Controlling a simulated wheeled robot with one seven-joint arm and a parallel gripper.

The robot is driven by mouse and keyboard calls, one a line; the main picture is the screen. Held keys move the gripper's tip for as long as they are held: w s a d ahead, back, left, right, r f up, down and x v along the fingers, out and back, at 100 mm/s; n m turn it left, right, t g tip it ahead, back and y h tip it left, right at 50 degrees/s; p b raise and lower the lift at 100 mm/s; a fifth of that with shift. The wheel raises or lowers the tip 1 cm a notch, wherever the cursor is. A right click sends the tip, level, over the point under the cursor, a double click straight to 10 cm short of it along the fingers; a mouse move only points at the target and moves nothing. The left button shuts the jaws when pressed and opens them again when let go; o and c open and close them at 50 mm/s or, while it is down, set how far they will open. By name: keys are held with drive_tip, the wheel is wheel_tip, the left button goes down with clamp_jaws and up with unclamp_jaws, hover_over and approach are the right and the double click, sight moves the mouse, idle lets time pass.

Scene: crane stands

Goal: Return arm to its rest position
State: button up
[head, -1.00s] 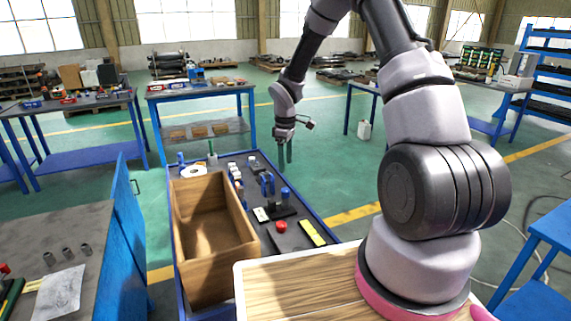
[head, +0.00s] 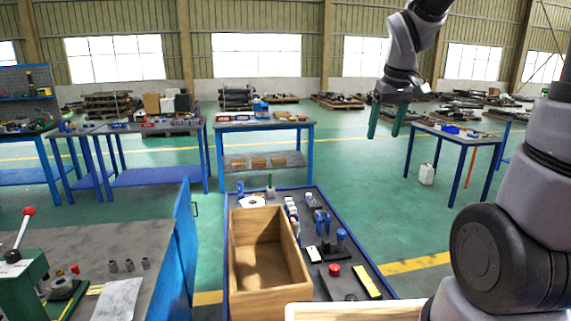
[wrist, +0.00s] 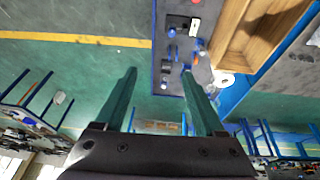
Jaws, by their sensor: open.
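My gripper (head: 388,120) is raised in the upper right of the head view, above and beyond the tool-covered bench. Its two green fingers point down, stand apart and hold nothing. In the wrist view the gripper (wrist: 158,92) shows the same parted fingers, with the floor and part of the bench between and beyond them. The rest of my arm runs down the right side of the head view, partly cut off by the frame edge.
A low blue-edged bench (head: 318,191) holds an empty-looking wooden box (head: 240,262), a red button (head: 334,270) and small tools. A blue table (head: 268,126) stands behind it, another table (head: 470,138) to the right. Green floor lies open between.

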drive_tip(key=s+r+m+t+y, duration=0.1)
drive_tip(key=s+r+m, duration=0.2)
drive_tip(key=s, duration=0.4)
drive_tip(key=s+r+m+t+y, duration=0.1)
drive_tip(key=s+r+m+t, duration=0.1)
drive_tip(key=s, duration=0.6)
wheel_tip(320, 180, up, 3)
drive_tip(key=shift+s+f+m, duration=0.15)
drive_tip(key=shift+m, duration=0.55)
